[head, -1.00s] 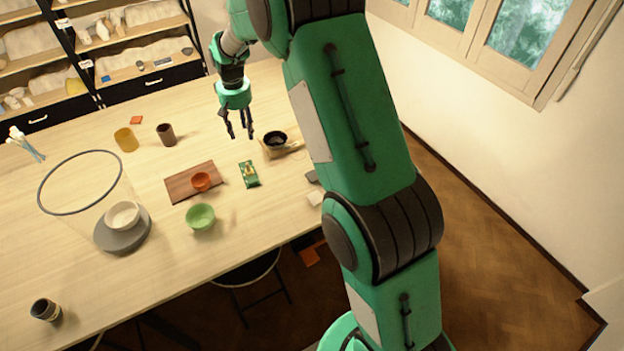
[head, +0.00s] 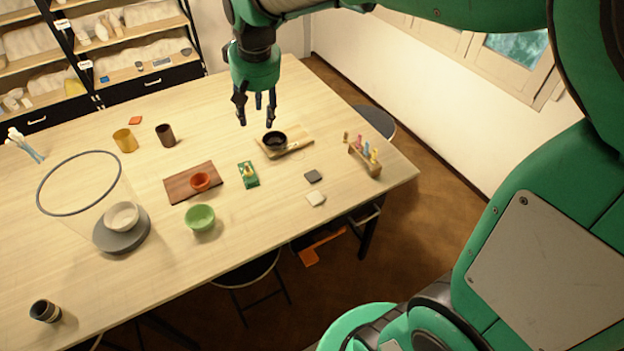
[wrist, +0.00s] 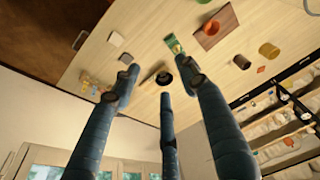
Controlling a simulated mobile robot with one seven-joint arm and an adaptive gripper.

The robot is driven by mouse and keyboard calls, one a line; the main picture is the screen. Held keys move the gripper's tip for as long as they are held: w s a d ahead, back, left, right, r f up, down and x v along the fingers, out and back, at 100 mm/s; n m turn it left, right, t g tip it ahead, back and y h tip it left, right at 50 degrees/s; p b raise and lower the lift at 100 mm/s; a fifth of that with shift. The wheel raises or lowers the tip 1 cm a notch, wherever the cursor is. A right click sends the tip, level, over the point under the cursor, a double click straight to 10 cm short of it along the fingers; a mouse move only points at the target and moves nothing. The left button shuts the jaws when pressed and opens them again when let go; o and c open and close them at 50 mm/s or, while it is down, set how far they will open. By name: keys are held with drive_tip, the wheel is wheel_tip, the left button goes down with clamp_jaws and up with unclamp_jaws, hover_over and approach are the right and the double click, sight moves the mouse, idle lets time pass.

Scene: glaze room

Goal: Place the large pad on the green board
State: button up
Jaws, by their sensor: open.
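Three small square pads lie flat on the table: a dark grey one (head: 312,176), a whitish one (head: 316,199) and an orange one (head: 135,120) at the back left. I cannot tell surely which is the large pad. The green board (head: 251,182) is small and bears a yellowish item. My gripper (head: 256,117) is open and empty, above the table near the black bowl, behind the green board and the grey pad. The wrist view shows its spread fingers (wrist: 160,78), the green board (wrist: 173,44), the grey pad (wrist: 126,58) and the whitish pad (wrist: 115,38).
A black bowl (head: 274,138) sits on a light wooden board (head: 297,143). A rack (head: 365,160) with coloured pieces stands at the right. An orange bowl (head: 200,181) on a brown board (head: 174,187) and a green bowl (head: 200,217) are left of the green board.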

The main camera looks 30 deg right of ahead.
drive_tip(key=s+r+t, duration=0.1)
drive_tip(key=s+t, duration=0.1)
drive_tip(key=s, duration=2.5)
drive_tip(key=shift+r, duration=0.4)
drive_tip(key=shift+a, duration=0.1)
wheel_tip(320, 180, down, 14)
drive_tip(key=b, duration=1.3)
drive_tip(key=shift+r+b, duration=0.2)
drive_tip(key=shift+b, duration=0.1)
